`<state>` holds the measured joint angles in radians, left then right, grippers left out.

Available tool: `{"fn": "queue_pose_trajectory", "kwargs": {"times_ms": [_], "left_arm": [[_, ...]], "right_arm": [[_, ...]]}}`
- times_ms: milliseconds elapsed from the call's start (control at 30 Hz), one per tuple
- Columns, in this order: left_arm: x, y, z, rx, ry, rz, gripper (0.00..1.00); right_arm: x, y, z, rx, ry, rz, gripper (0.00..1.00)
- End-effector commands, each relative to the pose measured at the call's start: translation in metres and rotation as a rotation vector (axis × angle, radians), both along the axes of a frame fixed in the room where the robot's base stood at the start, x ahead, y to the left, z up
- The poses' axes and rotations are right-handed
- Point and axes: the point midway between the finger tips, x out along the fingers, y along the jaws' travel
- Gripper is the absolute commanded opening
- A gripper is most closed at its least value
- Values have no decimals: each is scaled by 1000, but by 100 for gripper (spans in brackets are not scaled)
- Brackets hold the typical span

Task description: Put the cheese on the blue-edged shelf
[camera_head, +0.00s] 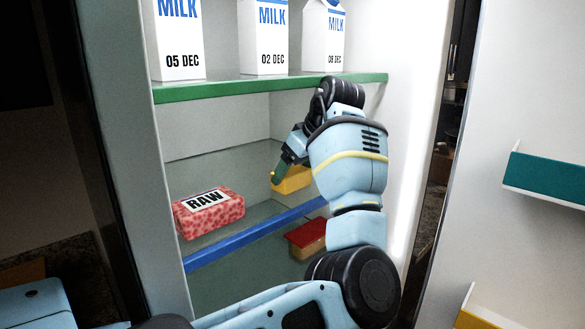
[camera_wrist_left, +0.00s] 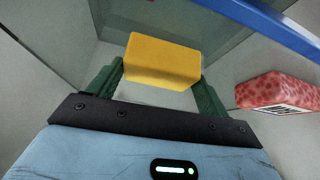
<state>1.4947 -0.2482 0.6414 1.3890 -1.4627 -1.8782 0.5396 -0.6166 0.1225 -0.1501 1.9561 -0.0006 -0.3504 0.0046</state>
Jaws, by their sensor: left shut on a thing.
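The cheese (camera_head: 291,180) is a yellow block inside the fridge, above the blue-edged shelf (camera_head: 250,236) and behind its front edge. My left gripper (camera_head: 287,170) is shut on it. The left wrist view shows the cheese (camera_wrist_left: 163,60) between the green fingers of my left gripper (camera_wrist_left: 158,78). The blue edge (camera_wrist_left: 268,25) crosses the top right there. I cannot tell whether the cheese touches the shelf. My left arm hides the shelf's right part. My right gripper is not in view.
A packet marked RAW (camera_head: 208,212) lies on the blue-edged shelf, left of the cheese. The green-edged shelf (camera_head: 270,87) above holds milk cartons (camera_head: 264,38). A red and yellow item (camera_head: 307,238) is below the blue edge. The open door has a teal-edged rack (camera_head: 545,178).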

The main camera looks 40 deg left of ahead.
Motion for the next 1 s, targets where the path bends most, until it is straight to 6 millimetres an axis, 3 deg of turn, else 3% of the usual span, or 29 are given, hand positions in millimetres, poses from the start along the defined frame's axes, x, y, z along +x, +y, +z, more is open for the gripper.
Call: {"fn": "queue_pose_trajectory", "kwargs": {"times_ms": [233, 267, 400, 700, 1000], "left_arm": [[0, 0, -2, 1, -3, -1, 51], [0, 0, -2, 0, -2, -1, 82], [0, 0, -2, 0, -2, -1, 100], [0, 0, 1, 0, -1, -1, 100], [0, -24, 39, 1, -4, -4, 100]], "right_arm": [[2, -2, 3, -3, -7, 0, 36], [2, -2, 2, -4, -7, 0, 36], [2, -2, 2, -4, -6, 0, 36], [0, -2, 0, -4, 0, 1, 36], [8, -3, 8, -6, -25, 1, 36]]}}
